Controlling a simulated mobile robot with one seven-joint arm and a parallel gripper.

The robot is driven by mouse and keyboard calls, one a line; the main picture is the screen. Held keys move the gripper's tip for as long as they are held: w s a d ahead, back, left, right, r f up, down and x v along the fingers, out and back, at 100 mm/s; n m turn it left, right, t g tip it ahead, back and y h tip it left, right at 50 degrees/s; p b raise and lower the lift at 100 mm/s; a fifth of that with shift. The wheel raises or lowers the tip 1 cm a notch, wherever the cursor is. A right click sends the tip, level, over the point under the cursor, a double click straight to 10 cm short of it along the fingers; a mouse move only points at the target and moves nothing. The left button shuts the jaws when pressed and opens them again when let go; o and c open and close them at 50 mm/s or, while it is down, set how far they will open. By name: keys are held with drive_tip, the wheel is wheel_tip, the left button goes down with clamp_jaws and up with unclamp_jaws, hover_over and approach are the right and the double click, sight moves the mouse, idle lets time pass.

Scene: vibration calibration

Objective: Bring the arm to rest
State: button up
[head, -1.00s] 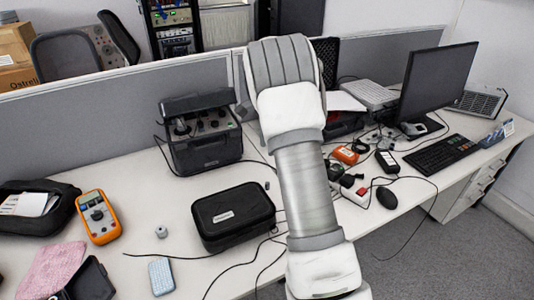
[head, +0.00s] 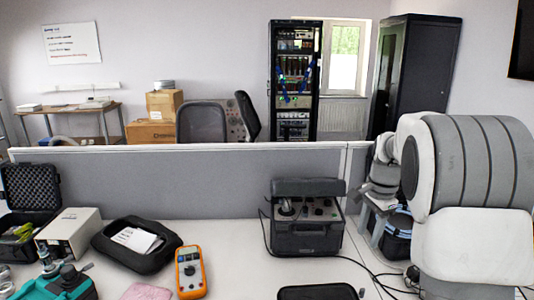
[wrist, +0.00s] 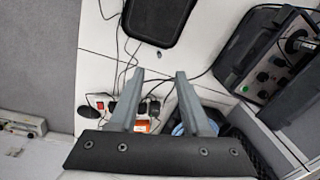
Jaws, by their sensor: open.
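My arm (head: 475,190) fills the right side of the head view, its white and grey links bent close to the camera. Its farther, thinner part shows behind at the desk divider, and the jaws cannot be made out there. In the wrist view my gripper (wrist: 160,75) is open, its two grey fingers apart with no object held between them. It hangs over the desk, with cables, a power strip (wrist: 100,102) and an orange item (wrist: 142,126) beneath. I cannot tell the exact height above them.
A dark instrument with knobs (head: 307,235) stands by the divider (head: 200,180), left of my arm. An orange multimeter (head: 190,272), a black pouch (head: 125,245) and an open case (head: 30,200) are on the left. A black case (wrist: 157,20) lies near the fingers.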

drive_tip(key=s+a+r+n+t, duration=0.1)
drive_tip(key=s+a+r+n, duration=0.25)
drive_tip(key=s+r, duration=0.3)
drive_tip(key=s+a+n+t, duration=0.1)
drive_tip(key=s+a+n, duration=0.3)
drive_tip(key=s, duration=0.7)
drive_tip(key=s+a+r+n+t, duration=0.1)
drive_tip(key=s+a+n, duration=0.3)
drive_tip(key=s, duration=0.7)
drive_tip(key=n+t+p, duration=0.1)
drive_tip(key=n, duration=0.1)
drive_tip(key=shift+a+r+n, duration=0.3)
drive_tip(key=shift+a+n, duration=0.05)
